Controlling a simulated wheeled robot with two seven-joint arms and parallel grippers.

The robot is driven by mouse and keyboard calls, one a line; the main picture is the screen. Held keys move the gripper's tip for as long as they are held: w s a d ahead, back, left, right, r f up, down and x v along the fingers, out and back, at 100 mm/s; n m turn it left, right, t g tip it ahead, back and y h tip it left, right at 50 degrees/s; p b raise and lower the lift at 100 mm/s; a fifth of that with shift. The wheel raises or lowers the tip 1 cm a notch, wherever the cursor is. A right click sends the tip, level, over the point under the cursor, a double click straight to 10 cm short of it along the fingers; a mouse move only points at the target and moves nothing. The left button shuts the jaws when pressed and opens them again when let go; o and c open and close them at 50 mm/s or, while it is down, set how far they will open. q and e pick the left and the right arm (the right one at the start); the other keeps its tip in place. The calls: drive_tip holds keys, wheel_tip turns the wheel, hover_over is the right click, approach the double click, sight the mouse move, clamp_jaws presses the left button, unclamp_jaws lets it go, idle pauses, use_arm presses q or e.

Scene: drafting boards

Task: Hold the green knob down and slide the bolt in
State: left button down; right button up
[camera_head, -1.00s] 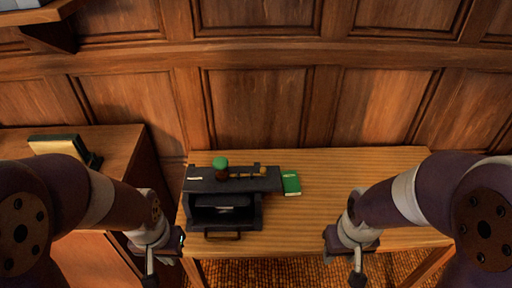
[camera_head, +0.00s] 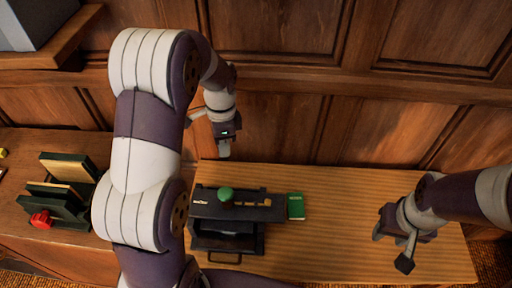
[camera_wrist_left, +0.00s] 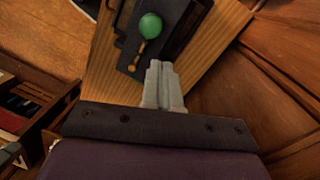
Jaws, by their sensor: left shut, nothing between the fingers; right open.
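A dark box (camera_head: 208,213) with an open front stands on the wooden table. The green knob (camera_head: 225,194) sits on its top; it also shows in the left wrist view (camera_wrist_left: 150,25). A small brass-coloured bolt (camera_head: 266,202) lies along the top, right of the knob; it also shows in the left wrist view (camera_wrist_left: 138,54). My left gripper (camera_head: 223,152) is shut and empty, raised behind the box and apart from the knob. Its closed fingers show in the left wrist view (camera_wrist_left: 160,66). My right gripper (camera_head: 404,262) is open and empty at the table's right.
A green book (camera_head: 296,206) lies right of the box. The table (camera_head: 345,225) is bare between the book and my right gripper. A side cabinet (camera_head: 25,150) at the left holds dark upright holders and a red item (camera_head: 41,219). The panelled wall is close behind.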

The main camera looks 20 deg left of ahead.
use_arm(q)
drive_tip(key=w+m, duration=0.1)
drive_tip(key=m, duration=0.1)
drive_tip(key=m+b, duration=0.2)
drive_tip(key=b, duration=0.3)
hover_over(226, 190)
drive_tip(key=w, duration=0.1)
wheel_tip(226, 190, down, 5)
drive_tip(key=f+p, duration=0.1)
drive_tip(key=f, duration=0.2)
drive_tip(key=f+p, duration=0.1)
drive_tip(key=f, duration=0.2)
drive_tip(key=shift+s+a+f, duration=0.1)
drive_tip(key=shift+s+f, duration=0.1)
drive_tip(key=shift+f, duration=0.15)
drive_tip(key=shift+s+f, duration=0.15)
drive_tip(key=shift+f, duration=0.35)
use_arm(e)
drive_tip(key=shift+s+f, duration=0.2)
drive_tip(key=shift+f, duration=0.4)
drive_tip(key=shift+s+f, duration=0.2)
drive_tip(key=shift+f, duration=0.4)
use_arm(q)
drive_tip(key=shift+f, duration=0.15)
